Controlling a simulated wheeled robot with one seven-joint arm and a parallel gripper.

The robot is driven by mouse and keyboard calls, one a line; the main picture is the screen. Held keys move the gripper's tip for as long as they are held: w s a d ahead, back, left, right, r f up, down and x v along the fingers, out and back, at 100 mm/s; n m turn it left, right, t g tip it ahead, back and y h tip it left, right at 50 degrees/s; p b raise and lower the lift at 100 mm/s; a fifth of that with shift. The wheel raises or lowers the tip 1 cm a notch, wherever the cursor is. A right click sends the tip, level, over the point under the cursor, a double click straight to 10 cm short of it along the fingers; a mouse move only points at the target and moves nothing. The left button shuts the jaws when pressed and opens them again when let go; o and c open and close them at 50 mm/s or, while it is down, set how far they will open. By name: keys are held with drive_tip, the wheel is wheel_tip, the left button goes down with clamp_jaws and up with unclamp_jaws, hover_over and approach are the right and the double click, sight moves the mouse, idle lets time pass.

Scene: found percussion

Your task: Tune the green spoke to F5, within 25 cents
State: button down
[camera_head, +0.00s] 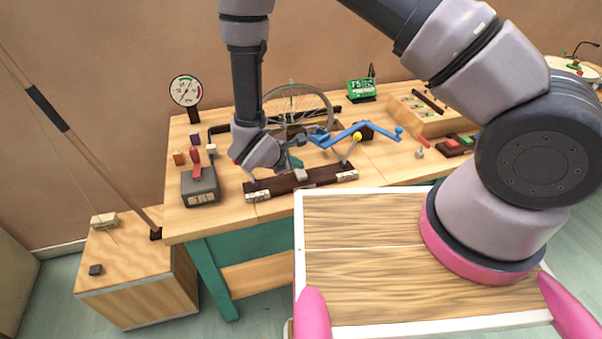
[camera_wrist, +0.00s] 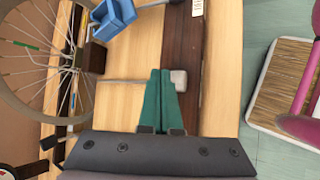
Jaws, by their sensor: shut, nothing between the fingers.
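A spoked wheel (camera_head: 326,108) stands upright at the back of the workbench, partly behind my arm. It also shows in the wrist view (camera_wrist: 52,98), at left. A green-marked spoke (camera_wrist: 18,72) shows at its left side.
A dark board (camera_head: 320,177) with a grey knob (camera_head: 301,175) lies along the front edge, close by my fingertips. A dial (camera_head: 185,90) stands at left. A grey box (camera_head: 200,187) sits front left.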

sight(298, 175)
drive_tip(key=shift+r, duration=2.5)
idle(0.9)
